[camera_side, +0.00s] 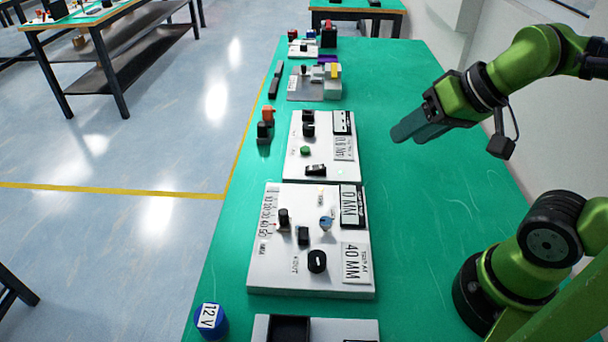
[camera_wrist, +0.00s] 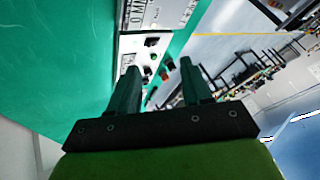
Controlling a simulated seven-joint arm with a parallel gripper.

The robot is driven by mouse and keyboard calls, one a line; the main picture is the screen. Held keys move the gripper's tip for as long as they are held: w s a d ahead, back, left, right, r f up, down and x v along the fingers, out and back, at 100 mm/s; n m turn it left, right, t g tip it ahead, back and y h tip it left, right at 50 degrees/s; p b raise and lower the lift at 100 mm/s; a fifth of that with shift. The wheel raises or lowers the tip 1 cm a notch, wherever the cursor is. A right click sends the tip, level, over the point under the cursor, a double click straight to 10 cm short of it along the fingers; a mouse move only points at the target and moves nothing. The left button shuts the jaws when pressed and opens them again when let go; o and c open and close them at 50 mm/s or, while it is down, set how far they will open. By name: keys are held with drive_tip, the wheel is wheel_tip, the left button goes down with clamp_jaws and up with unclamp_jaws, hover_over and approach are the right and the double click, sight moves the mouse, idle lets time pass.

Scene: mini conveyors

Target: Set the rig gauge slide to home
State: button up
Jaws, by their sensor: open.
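A white panel (camera_side: 265,280) in the side view has a printed number scale (camera_side: 267,213) at its left. A black slide knob (camera_side: 283,217) stands beside the scale. The panel also carries a "0 MM" display (camera_side: 351,204), a "40 MM" label (camera_side: 355,262), a blue-topped knob (camera_side: 326,224), a black block (camera_side: 303,235) and a black round knob (camera_side: 317,261). My gripper (camera_side: 401,136) is open and empty, raised to the right of the panels. In the wrist view, my gripper (camera_wrist: 157,82) has its two fingers apart, with nothing between them.
A second white panel (camera_side: 293,167) with black knobs, a green button and a display lies just behind. Beyond it are a grey fixture (camera_side: 303,88) and small devices. A blue "12 V" cylinder (camera_side: 210,320) stands at the front left. The green tabletop (camera_side: 400,200) is clear right of the panels.

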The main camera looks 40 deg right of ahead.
drive_tip(key=n+g+h, duration=0.2)
drive_tip(key=n+g, duration=0.5)
drive_tip(key=n, duration=0.2)
approach(283, 211)
wheel_tip(283, 211, down, 10)
drive_tip(key=shift+f, duration=0.1)
drive_tip(key=shift+m, duration=0.3)
clamp_jaws()
